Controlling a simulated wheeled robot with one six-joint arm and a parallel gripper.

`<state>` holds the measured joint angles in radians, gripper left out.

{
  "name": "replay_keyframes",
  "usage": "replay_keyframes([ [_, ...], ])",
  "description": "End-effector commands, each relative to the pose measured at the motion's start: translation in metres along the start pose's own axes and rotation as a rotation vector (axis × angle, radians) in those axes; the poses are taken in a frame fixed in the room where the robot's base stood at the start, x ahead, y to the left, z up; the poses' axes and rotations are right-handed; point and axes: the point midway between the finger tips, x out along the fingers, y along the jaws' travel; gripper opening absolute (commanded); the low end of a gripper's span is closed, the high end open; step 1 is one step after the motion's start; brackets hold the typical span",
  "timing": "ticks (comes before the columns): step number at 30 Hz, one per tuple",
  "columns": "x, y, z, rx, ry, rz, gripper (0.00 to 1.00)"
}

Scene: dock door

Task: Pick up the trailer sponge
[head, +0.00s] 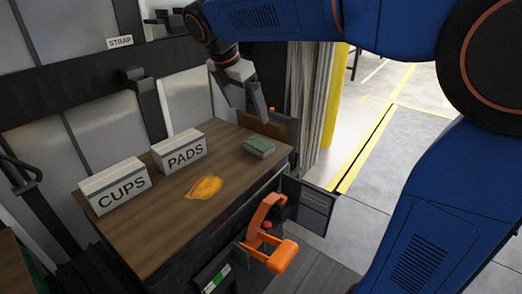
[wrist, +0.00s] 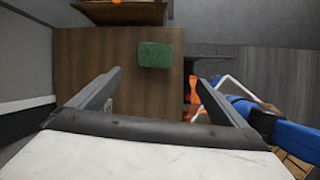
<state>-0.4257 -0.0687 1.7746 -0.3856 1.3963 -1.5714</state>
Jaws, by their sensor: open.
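A green sponge (head: 259,147), a small flat block, lies near the right end of the wooden bench top (head: 150,226). It also shows in the wrist view as a green block (wrist: 155,54) on the brown top, beyond my fingertips. My gripper (head: 262,106) hangs above the back right part of the bench, apart from the sponge. In the wrist view my gripper (wrist: 158,80) has its two fingers wide apart with nothing between them. The sponge is fully in sight in both views.
Boxes marked CUPS (head: 115,187) and PADS (head: 179,151) stand at the bench's back edge. An orange-yellow flat item (head: 204,188) lies mid-bench. An orange handled object (head: 268,240) is at the front edge. A grey wall with straps is behind. Bench top around the sponge is clear.

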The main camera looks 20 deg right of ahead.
Motion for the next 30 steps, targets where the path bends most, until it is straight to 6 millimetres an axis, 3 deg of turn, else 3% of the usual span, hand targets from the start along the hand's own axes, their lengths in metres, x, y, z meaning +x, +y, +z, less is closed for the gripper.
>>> replay_keyframes([
  [7,0.01,0.01,-0.002,-0.06,-0.011,-0.008,0.96],
  [21,0.092,0.009,0.0,-0.057,-0.01,-0.008,0.96],
  [30,0.12,0.01,0.0,-0.056,-0.01,-0.006,0.96],
])
